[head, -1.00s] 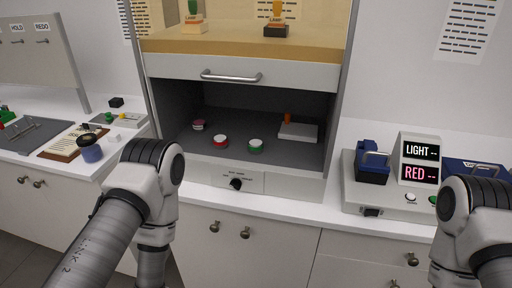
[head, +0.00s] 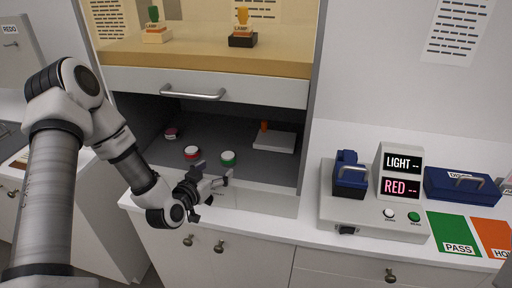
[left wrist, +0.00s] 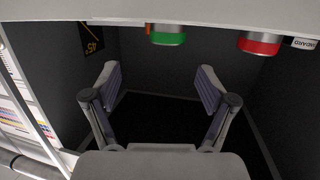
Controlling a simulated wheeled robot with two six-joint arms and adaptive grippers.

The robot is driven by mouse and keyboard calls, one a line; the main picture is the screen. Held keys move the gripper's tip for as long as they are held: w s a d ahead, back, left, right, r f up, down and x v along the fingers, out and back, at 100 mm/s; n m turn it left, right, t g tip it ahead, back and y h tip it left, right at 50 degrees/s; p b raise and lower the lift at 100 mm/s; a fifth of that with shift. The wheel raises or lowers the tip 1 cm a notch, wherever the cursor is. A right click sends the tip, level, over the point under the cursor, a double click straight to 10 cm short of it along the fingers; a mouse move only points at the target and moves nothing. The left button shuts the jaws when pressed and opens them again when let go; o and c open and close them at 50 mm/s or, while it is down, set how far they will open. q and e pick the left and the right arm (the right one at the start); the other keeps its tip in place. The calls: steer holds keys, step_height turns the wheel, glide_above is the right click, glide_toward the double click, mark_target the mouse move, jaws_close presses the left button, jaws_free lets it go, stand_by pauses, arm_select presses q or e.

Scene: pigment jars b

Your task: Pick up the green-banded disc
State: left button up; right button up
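The green-banded disc (head: 228,158) has a white top and lies on the dark floor of the open cabinet bay, near its front. In the left wrist view the green-banded disc (left wrist: 168,37) shows near the top, beyond the fingertips. My left gripper (head: 214,176) is just in front of the bay, close to the disc and apart from it. In the left wrist view the left gripper (left wrist: 158,78) is open, its two fingers spread with nothing between them. My right gripper is not in view.
A red-banded disc (head: 192,153) lies left of the green one, and a darker red disc (head: 170,133) farther back. A pale block (head: 274,141) is at the bay's right. The raised sash (head: 205,87) hangs above. An instrument (head: 375,210) stands on the counter at right.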

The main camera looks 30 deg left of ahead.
mark_target(227, 156)
arm_select(q)
steer(key=w, duration=0.2)
steer(key=w+f, duration=0.1)
steer(key=w+a, duration=0.1)
steer(key=w, duration=0.1)
steer(key=shift+w+f+p, duration=0.3)
steer(key=shift+w+r+p, duration=0.5)
steer(key=shift+w+p, duration=0.05)
steer(key=shift+p, duration=0.25)
steer(key=w, duration=0.1)
steer(key=w+f, duration=0.1)
steer(key=w, duration=0.1)
steer(key=shift+a+f+p, duration=0.1)
steer(key=shift+a+p, duration=0.1)
steer(key=shift+p, duration=0.1)
steer(key=shift+w+f, duration=0.15)
steer(key=shift+f, duration=0.05)
steer(key=shift+s+r, duration=0.25)
steer(key=shift+s, duration=0.1)
steer(key=c, duration=1.3)
steer(key=shift+w, duration=0.1)
steer(key=shift+c, duration=0.2)
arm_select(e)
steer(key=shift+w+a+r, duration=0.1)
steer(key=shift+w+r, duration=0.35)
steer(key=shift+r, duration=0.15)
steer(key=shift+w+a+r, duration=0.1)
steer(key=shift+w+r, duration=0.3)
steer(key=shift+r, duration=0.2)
